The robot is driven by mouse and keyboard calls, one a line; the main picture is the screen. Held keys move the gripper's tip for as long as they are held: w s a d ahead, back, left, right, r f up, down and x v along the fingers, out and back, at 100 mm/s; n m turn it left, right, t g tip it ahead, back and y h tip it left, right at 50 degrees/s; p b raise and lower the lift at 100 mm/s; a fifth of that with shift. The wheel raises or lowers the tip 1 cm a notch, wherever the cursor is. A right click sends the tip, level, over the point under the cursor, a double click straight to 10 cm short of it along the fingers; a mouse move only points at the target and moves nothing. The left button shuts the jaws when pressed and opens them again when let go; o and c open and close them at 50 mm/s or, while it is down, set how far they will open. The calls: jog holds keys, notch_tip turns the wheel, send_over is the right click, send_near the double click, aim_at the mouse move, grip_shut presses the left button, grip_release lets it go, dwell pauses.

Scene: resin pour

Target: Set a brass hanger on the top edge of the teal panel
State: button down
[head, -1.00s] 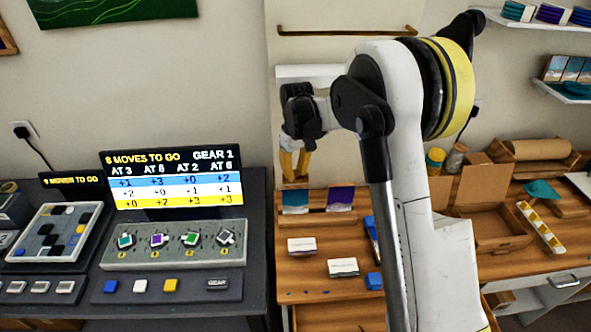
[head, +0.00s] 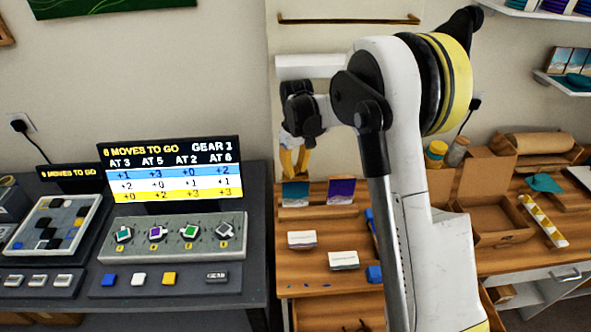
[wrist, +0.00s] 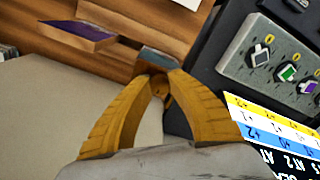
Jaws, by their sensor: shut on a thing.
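My gripper (head: 294,164) hangs over the back of the wooden bench, fingers pointing down. In the wrist view its yellow fingers (wrist: 157,78) are closed at the tips on a small brass-coloured piece, the brass hanger (wrist: 160,92), which is partly hidden between them. The teal panel (head: 295,192) stands in a wooden rack just below the fingers. Its edge also shows just beyond the fingertips in the wrist view (wrist: 158,59). I cannot tell whether the hanger touches the panel.
A purple panel (head: 341,190) stands right of the teal one. White cards (head: 343,260) and a blue block (head: 374,274) lie on the bench. To the left is a dark console with a screen (head: 170,170). An open cardboard box (head: 490,222) is at right. A brass rail (head: 350,20) is on the wall.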

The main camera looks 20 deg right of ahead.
jog(key=shift+f, duration=0.1)
jog(key=shift+f+b, duration=0.4)
jog(key=shift+b, duration=0.05)
jog(key=shift+f, duration=0.15)
jog(key=shift+f+b, duration=0.25)
jog(key=shift+b, duration=0.05)
jog(key=shift+f, duration=0.2)
dwell(1.6)
jog(key=c, duration=1.3)
grip_release()
jog(key=shift+o, duration=0.2)
